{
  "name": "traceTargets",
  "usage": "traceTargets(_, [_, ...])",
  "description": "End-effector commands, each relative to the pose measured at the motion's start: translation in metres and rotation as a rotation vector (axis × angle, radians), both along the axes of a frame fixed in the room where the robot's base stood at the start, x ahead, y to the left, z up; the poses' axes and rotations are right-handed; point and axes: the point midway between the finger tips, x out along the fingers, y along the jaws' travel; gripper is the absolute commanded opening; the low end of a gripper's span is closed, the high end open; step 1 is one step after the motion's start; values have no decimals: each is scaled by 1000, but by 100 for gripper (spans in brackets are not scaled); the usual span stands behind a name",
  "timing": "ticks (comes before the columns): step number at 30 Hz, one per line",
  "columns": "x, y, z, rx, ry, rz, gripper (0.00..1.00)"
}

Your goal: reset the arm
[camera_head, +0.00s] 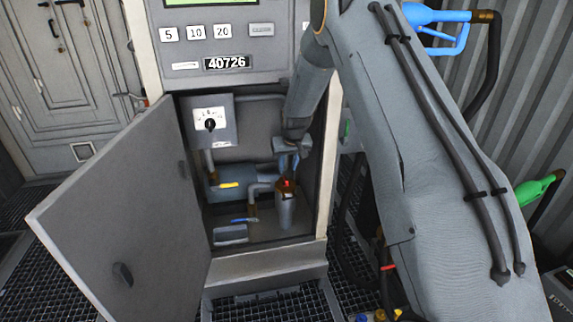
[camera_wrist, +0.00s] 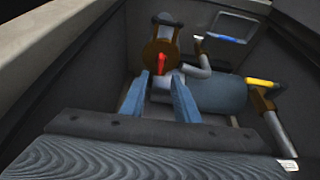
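My gripper (camera_head: 290,158) reaches down inside the open lower cabinet of the fuel dispenser. In the wrist view its two blue-grey fingers (camera_wrist: 160,84) stand apart, with nothing held between them. Just beyond the fingertips is a small red lever (camera_wrist: 161,64) on a brown round fitting (camera_wrist: 160,45). In the head view the red part (camera_head: 287,183) sits on top of a grey upright cylinder (camera_head: 286,210), just below my gripper. I cannot tell whether the fingertips touch the fitting.
The cabinet door (camera_head: 130,215) hangs open at left. Inside are a dial box (camera_head: 210,121), a horizontal tank (camera_head: 245,178), a yellow handle (camera_head: 229,185) and a blue handle (camera_head: 245,220). Cabinet walls stand close around my gripper. Blue (camera_head: 440,16) and green (camera_head: 535,190) nozzles hang at right.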

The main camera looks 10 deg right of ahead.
Motion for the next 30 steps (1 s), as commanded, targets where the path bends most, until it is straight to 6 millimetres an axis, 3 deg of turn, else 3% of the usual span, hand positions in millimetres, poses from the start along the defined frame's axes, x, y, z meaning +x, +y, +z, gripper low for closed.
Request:
traceTargets(5, [-13,0,11,0,12,-1,28])
traceTargets(11, [-69,2,48,3,69,-4,28])
traceTargets(17, [-159,3,91,4,152,-8,28])
traceTargets(21, [-231,4,115,4,214,-11,28])
traceTargets(30, [-386,5,145,3,338,-18,28])
